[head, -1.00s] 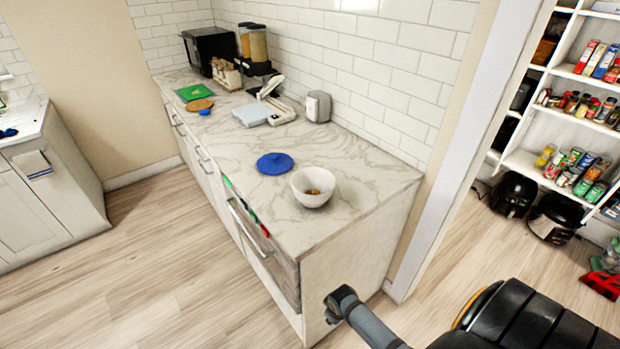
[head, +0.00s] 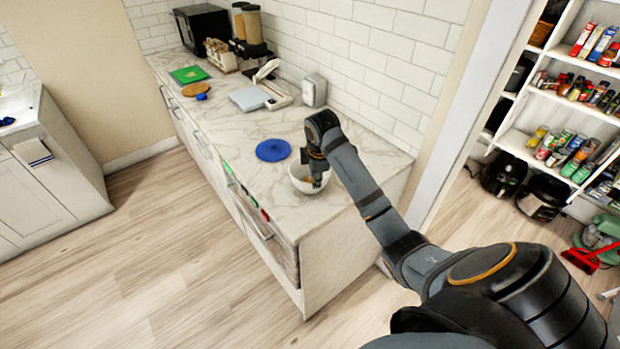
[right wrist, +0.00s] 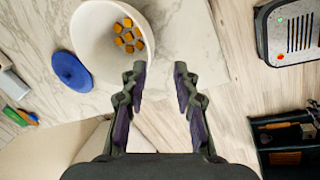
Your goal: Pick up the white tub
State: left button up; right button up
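The only white tub-like thing I make out is a white round bowl (head: 297,180) with small orange cubes in it. It stands upright near the front right end of the marble counter. My right gripper (head: 316,180) points down at the bowl's right side and hides part of it in the head view. In the right wrist view the bowl (right wrist: 85,35) lies to the upper left of my right gripper (right wrist: 158,72). Its fingers are apart with nothing between them. I cannot tell whether the left finger touches the bowl. My left gripper is not in view.
A blue round lid (head: 273,150) lies left of the bowl; it also shows in the right wrist view (right wrist: 71,71). A white canister (head: 314,90) stands by the tiled wall. Shelves (head: 560,120) stand at the right.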

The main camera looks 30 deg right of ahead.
jog(key=shift+n, duration=0.3)
jog(key=p+x, duration=0.1)
jog(key=x, duration=0.2)
jog(key=w+p+x, duration=0.1)
jog(key=x, duration=0.1)
jog(key=d+p+x, duration=0.1)
jog(key=x, duration=0.2)
jog(key=shift+w, duration=0.35)
jog(key=shift+f, duration=0.2)
grip_shut()
